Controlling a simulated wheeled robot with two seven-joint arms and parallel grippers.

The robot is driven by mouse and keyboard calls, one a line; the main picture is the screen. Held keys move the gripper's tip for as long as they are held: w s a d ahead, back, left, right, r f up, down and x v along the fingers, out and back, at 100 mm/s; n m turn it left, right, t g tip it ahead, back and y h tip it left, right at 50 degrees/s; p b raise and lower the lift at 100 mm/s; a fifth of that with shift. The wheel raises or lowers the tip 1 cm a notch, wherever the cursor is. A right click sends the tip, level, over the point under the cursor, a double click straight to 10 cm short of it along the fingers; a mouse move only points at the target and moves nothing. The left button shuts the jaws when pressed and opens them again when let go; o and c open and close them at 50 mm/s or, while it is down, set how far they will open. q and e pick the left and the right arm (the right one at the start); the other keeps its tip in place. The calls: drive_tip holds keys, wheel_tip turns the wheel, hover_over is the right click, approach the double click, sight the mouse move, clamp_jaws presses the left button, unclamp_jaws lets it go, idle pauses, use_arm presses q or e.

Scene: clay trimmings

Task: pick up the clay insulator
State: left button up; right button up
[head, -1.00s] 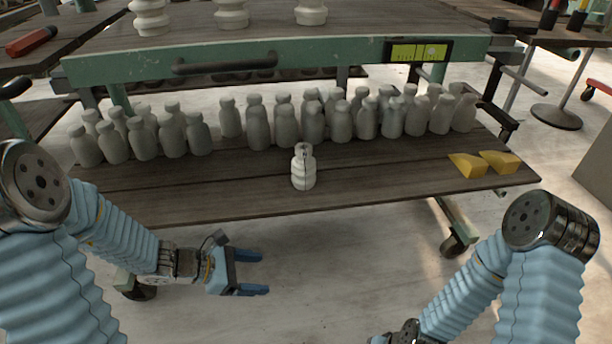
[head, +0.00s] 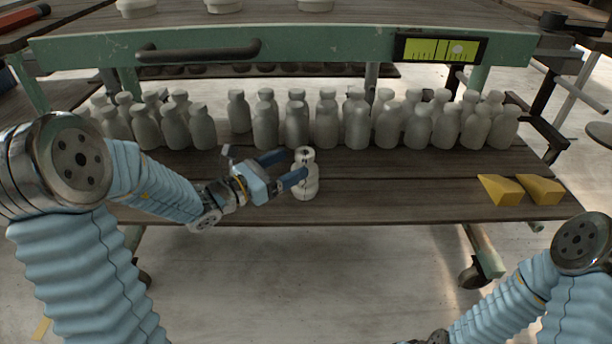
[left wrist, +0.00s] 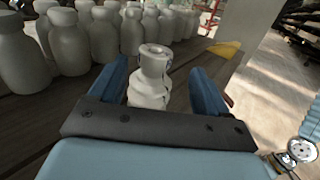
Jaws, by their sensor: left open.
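The clay insulator (head: 306,184) is a pale, ribbed piece standing upright near the front of the cart's lower wooden shelf (head: 400,190). My left gripper (head: 288,168) is open at the insulator, its fingers reaching in from the left. In the left wrist view the insulator (left wrist: 151,78) stands between the two spread fingers (left wrist: 158,88), with its lower part hidden behind the gripper's dark palm. I cannot tell whether a finger touches it. My right gripper is not clearly seen; only part of my right arm shows at the lower right.
Several grey bottle-shaped pieces (head: 326,120) stand in rows behind the insulator. Two yellow wedges (head: 501,189) lie at the shelf's right end. The green frame rail with a dark handle (head: 198,50) runs above. The shelf between insulator and wedges is clear.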

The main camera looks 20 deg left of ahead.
sight(297, 160)
use_arm(q)
drive_tip(key=x, duration=0.6)
drive_tip(key=shift+w+a+f, duration=0.1)
drive_tip(key=shift+a+f, duration=0.15)
drive_tip(key=shift+c, duration=0.4)
clamp_jaws()
